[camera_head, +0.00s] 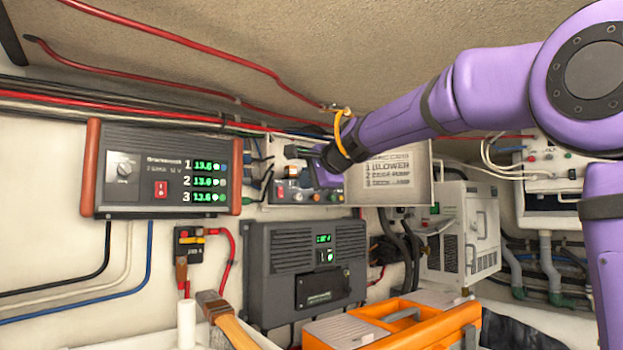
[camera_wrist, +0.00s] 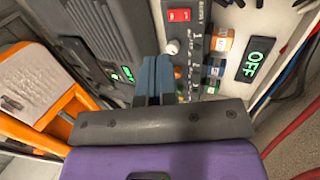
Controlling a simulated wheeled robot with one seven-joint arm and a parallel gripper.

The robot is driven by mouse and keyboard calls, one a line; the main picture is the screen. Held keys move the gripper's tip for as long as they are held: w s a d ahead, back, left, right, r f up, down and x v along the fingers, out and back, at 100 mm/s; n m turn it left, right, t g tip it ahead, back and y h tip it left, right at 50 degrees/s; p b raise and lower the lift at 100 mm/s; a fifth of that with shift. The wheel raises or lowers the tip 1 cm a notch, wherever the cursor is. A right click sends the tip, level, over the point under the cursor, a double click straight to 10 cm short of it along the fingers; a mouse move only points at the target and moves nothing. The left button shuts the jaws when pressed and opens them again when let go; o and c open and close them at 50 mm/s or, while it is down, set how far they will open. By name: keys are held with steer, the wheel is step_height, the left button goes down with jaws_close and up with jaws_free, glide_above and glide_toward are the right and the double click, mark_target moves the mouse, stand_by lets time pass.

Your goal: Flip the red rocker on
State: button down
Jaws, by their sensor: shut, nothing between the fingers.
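A red rocker (camera_wrist: 180,15) sits on the grey switch panel (camera_wrist: 197,40) near the top of the wrist view. A white round knob (camera_wrist: 172,47) is beside it. The head view shows this panel (camera_head: 322,196) at the centre, partly hidden by my arm. A green-lit OFF display (camera_wrist: 259,60) shows in the wrist view. Another red rocker (camera_head: 161,189) is on the dark unit at the left, with green readouts. My gripper (camera_wrist: 156,62) is shut and empty in front of the switch panel, its tips close to the knob. I cannot tell whether they touch anything.
A dark grey vented unit (camera_head: 305,270) is mounted below the panel. An orange case (camera_head: 400,325) stands at the bottom. A lettered board (camera_head: 390,175) is right of the panel, with a white vented box (camera_head: 465,235) below it. Red cables (camera_head: 190,45) run along the ceiling.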

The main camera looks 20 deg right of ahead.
mark_target(281, 197)
steer(key=x, duration=0.8)
steer(key=shift+w+a+r, duration=0.15)
steer(key=shift+w+r, duration=0.1)
steer(key=shift+w, duration=0.05)
steer(key=shift+w+a, duration=0.15)
steer(key=shift+w, duration=0.4)
steer(key=shift+w+a+f, duration=0.1)
steer(key=shift+w, duration=0.15)
